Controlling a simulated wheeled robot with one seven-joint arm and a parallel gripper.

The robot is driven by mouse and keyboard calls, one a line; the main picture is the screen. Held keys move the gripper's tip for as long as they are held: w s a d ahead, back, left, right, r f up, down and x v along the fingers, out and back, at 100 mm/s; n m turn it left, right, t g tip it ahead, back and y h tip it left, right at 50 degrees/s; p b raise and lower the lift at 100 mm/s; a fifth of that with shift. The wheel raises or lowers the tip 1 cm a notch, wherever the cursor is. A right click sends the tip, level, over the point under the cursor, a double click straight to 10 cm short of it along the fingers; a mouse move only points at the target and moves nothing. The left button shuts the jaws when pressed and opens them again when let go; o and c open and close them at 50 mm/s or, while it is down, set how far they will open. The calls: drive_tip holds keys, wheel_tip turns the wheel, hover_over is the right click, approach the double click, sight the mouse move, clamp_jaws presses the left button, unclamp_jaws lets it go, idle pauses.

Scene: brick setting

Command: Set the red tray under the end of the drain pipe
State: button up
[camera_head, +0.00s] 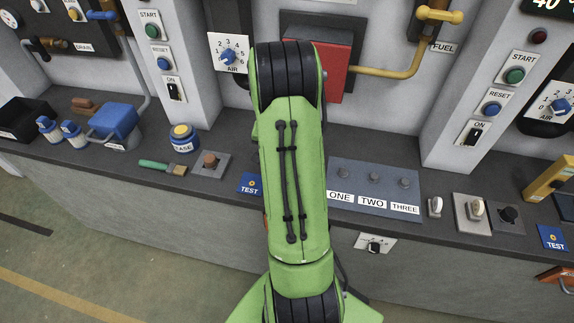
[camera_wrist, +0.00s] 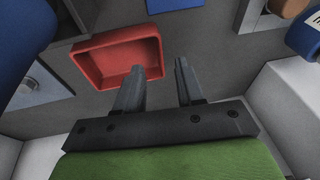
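The red tray (camera_wrist: 118,58) is a shallow open box on the dark grey worktop in the wrist view. My gripper (camera_wrist: 158,66) is open, with nothing held. In the picture the left finger overlaps the tray's near side and the right finger is just right of it, with the tray's right wall between the tips; I cannot tell the height gap. In the head view my green arm hides the gripper and the tray. A DRAIN label (camera_head: 84,47) is at upper left, beside a short brass pipe (camera_head: 51,43) with a dark downward end, probably the drain pipe.
A blue box (camera_head: 114,119), white-and-blue bottles (camera_head: 50,130) and a dark bin (camera_head: 26,120) crowd the bench's left end. A red panel (camera_head: 333,72) stands behind my arm; the ONE-TWO-THREE plate (camera_head: 352,176) is right.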

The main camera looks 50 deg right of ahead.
drive_tip(key=x, duration=0.6)
drive_tip(key=shift+w+d, duration=0.15)
drive_tip(key=shift+d, duration=0.1)
drive_tip(key=shift+r, duration=0.1)
drive_tip(key=shift+c, duration=0.8)
clamp_jaws()
